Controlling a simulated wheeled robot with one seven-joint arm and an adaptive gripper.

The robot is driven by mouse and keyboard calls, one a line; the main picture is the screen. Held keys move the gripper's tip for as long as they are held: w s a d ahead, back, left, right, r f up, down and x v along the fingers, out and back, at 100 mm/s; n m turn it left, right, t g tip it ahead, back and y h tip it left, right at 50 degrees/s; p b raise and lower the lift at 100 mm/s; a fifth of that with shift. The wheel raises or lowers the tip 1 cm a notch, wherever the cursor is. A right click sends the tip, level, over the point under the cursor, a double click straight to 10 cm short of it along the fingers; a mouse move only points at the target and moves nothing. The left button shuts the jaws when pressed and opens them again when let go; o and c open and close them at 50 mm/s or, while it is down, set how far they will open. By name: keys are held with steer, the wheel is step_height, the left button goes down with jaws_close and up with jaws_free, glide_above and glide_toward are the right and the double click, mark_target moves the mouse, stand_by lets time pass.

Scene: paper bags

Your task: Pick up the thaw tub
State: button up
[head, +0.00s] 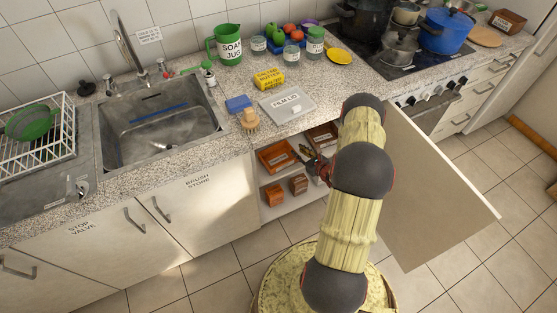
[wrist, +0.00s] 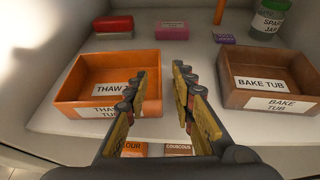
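The thaw tub (wrist: 80,96) is an open, empty-looking orange tray with white labels, at the left of the wrist view. In the head view, the thaw tub (head: 265,164) sits on the upper shelf of the open cupboard under the counter. My gripper (wrist: 158,80) is open and empty, with its fingers between the thaw tub and the brown bake tub (wrist: 235,97). The left finger overlaps the thaw tub's right end in the picture; I cannot tell whether they touch. In the head view my gripper (head: 318,168) is at the cupboard opening, partly hidden by my arm.
Behind the tubs are a red container (wrist: 113,24), a pink box (wrist: 172,31), a purple item (wrist: 225,39) and a spare jar (wrist: 271,18). Small boxes (head: 299,184) stand on the shelf below. The open cupboard door (head: 430,190) is right of my arm.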

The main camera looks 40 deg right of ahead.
mark_target(292, 148)
steer(key=b+x, duration=0.2)
steer(key=x, duration=0.2)
steer(key=shift+w+f, duration=0.3)
steer(key=shift+f, duration=0.05)
steer(key=shift+r, duration=0.1)
steer(key=shift+c, duration=0.5)
jaws_close()
